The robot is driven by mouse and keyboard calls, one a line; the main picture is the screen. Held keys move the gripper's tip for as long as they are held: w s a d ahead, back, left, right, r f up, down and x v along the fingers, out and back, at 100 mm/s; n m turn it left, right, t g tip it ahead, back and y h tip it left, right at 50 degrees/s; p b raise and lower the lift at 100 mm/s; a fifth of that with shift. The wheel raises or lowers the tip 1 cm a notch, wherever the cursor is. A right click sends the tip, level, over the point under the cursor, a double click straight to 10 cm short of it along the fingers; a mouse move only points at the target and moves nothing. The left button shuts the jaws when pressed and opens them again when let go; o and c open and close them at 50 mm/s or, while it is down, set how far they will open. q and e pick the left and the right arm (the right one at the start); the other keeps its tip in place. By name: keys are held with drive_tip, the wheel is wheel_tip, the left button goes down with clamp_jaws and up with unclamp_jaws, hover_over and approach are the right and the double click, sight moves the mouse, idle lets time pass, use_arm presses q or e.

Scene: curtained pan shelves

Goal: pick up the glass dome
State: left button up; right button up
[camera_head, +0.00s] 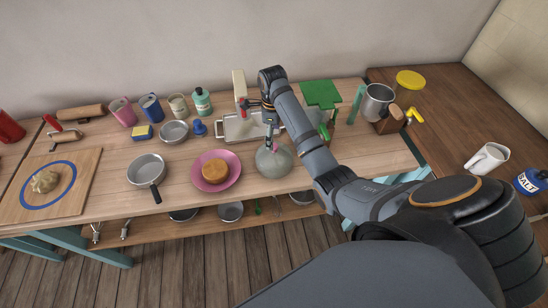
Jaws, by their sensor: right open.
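The glass dome (273,162) is a clear, greyish rounded cover with a small pinkish spot near its top. It stands on the wooden table, right of a pink plate (216,184) with a round golden cake (214,171). My right gripper (257,118) is open just behind and above the dome in the picture, with its fingers apart. I cannot tell whether a finger touches the dome's top. My left gripper is not in view.
A metal tray (232,131) lies behind the dome. A saucepan (147,170), a small pan (173,132) and a dough board (84,194) are to the left. A green stool-like object (320,93) and a metal jug (377,103) stand to the right.

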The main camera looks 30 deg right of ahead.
sight(275, 147)
drive_tip(key=shift+f, duration=0.3)
drive_tip(key=shift+s+f+p, duration=0.1)
drive_tip(key=shift+f+p, duration=0.05)
drive_tip(key=shift+p, duration=0.2)
drive_tip(key=f+p, duration=0.1)
drive_tip(key=f, duration=0.1)
drive_tip(key=f+p, duration=0.1)
drive_tip(key=f, duration=0.1)
drive_tip(key=shift+s+d, duration=0.1)
drive_tip(key=shift+s, duration=0.1)
drive_tip(key=shift+f, duration=0.45)
drive_tip(key=c, duration=1.1)
drive_tip(key=shift+s, duration=0.2)
clamp_jaws()
